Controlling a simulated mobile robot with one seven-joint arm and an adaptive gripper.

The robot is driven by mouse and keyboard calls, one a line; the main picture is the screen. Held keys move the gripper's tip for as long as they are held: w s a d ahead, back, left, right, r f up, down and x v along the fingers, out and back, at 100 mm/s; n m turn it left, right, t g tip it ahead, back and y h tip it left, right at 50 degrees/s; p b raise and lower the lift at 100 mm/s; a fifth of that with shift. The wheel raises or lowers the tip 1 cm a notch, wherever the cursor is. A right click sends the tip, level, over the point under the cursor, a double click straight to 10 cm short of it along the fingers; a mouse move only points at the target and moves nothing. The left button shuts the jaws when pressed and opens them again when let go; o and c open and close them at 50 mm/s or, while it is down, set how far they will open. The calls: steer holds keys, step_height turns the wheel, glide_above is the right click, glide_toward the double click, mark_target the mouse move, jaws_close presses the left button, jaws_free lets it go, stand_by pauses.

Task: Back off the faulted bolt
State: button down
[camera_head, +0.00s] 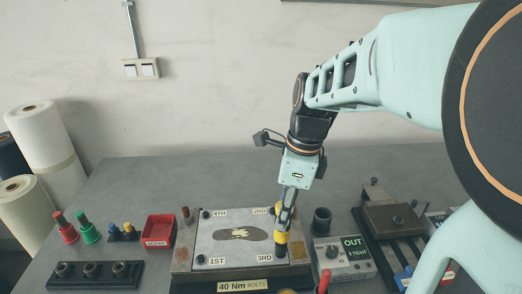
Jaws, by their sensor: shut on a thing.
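My gripper (286,213) points down at the right side of the mould plate (213,254). It is shut on a yellow-and-black driver (281,238). The driver stands nearly upright, its lower end at the corner labelled 3RD; it hides the bolt there, and I cannot tell whether it touches it. Bolts show at the corners labelled 1ST (201,259) and 4TH (206,215). The 2ND corner is partly hidden by my gripper. A dark insole shape with a pale patch (239,234) lies mid-plate. I cannot tell which bolt is faulted.
A control box (345,262) marked OUT and TIGHT stands close right, with a black cup (321,221) behind it. A clamp fixture (395,220) is farther right. Left are a red tray (160,232), red and green handles (65,227), and a black socket rack (95,276).

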steer(key=shift+w+r+p, duration=0.1)
steer(key=shift+r+p, duration=1.5)
steer(key=shift+r, duration=0.6)
